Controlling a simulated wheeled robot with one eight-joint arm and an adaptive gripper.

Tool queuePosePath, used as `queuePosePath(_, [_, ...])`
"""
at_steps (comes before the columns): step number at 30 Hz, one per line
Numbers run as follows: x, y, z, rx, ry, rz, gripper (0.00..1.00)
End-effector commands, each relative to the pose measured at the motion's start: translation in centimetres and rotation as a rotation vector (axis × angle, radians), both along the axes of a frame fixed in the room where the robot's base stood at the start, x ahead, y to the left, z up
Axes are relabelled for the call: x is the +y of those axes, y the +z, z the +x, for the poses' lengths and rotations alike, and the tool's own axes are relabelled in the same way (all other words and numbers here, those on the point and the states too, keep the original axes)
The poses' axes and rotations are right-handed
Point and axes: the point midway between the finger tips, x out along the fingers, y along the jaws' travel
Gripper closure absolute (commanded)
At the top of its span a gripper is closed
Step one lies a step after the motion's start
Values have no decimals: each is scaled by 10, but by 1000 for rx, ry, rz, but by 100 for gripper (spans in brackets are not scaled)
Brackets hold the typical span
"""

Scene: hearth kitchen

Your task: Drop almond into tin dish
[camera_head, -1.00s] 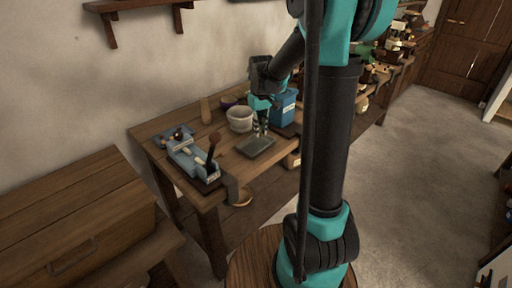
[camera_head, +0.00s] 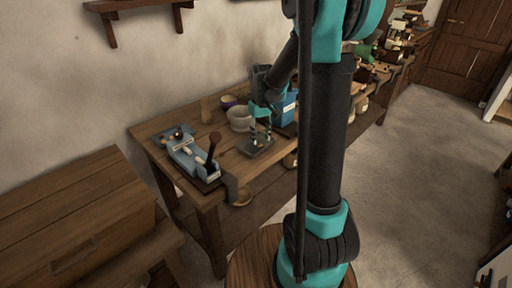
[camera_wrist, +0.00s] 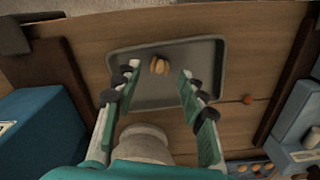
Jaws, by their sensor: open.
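The tin dish is a shallow grey tray (camera_wrist: 210,62) on the wooden table; it also shows in the head view (camera_head: 262,152). A small tan, ridged, nut-like piece (camera_wrist: 160,66), which looks like the almond, lies on the dish floor near its far side. My gripper (camera_wrist: 157,72) is open, its two fingers apart, one on each side of the tan piece with gaps between. Whether the fingertips touch the dish is not clear.
A pale bowl (camera_head: 238,123) stands behind the dish, and a blue box (camera_head: 288,108) to its right. A blue-grey rack with a dark-knobbed lever (camera_head: 188,150) stands left. A small orange-brown piece (camera_wrist: 247,99) lies on the table beside the dish.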

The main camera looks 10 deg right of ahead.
Motion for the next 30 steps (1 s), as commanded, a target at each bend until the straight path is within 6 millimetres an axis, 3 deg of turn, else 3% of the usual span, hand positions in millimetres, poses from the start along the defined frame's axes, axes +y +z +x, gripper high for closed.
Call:
queuePosePath(10, [0, 12, 0, 0, 0, 0, 59])
queuePosePath(24, [0, 97, 0, 0, 0, 0, 59])
queuePosePath(30, [0, 116, 0, 0, 0, 0, 59])
